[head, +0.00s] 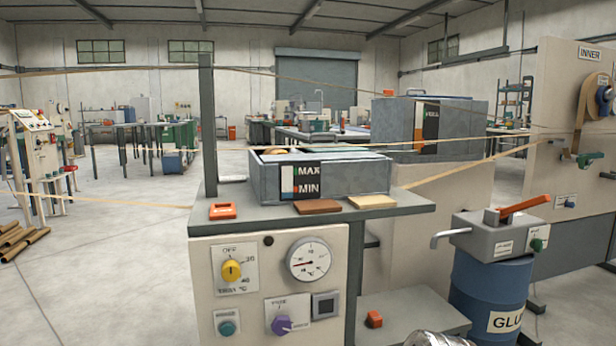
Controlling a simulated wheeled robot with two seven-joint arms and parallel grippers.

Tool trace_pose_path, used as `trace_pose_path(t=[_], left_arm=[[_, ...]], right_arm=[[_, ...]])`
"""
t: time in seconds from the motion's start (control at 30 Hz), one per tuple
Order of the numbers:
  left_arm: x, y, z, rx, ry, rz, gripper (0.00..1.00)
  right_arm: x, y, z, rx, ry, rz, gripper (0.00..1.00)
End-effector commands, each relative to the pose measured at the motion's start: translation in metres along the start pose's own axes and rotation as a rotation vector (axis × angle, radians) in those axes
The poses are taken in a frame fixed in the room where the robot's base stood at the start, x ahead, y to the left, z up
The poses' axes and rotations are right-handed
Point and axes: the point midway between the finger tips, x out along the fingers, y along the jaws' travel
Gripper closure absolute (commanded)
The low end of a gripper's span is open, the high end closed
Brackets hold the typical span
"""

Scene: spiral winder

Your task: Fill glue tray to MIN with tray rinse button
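The grey glue tray (355,178) sits on the dark shelf of the machine stand in the middle of the head view. Its front carries a dark level plate (307,180) with MAX above MIN and a pale upright strip on its left; I cannot tell the glue level from it. A teal round button (227,328) is at the lower left of the cream control panel (263,250). A square grey button (326,305) is at the lower right. Their labels are too small to read, so I cannot tell which is tray rinse.
The panel also has a yellow knob (232,270), a purple knob (281,325) and a round dial (310,259). A blue glue drum (490,287) with an orange-handled pump stands at right. Paper strips cross above the tray. Open floor lies at left.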

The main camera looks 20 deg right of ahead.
Motion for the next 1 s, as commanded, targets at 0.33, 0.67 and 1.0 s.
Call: trace_pose_path(t=[0.33, 0.67, 1.0], left_arm=[[0.0000, 0.0000, 0.0000, 0.000, 0.000, 0.000, 1.00], [0.0000, 0.0000, 0.0000, 0.000, 0.000, 0.000, 1.00], [0.0000, 0.0000, 0.0000, 0.000, 0.000, 0.000, 1.00]], right_arm=[[0.0000, 0.0000, 0.0000, 0.000, 0.000, 0.000, 0.79], [0.0000, 0.0000, 0.0000, 0.000, 0.000, 0.000, 1.00], [0.0000, 0.0000, 0.0000, 0.000, 0.000, 0.000, 1.00]])
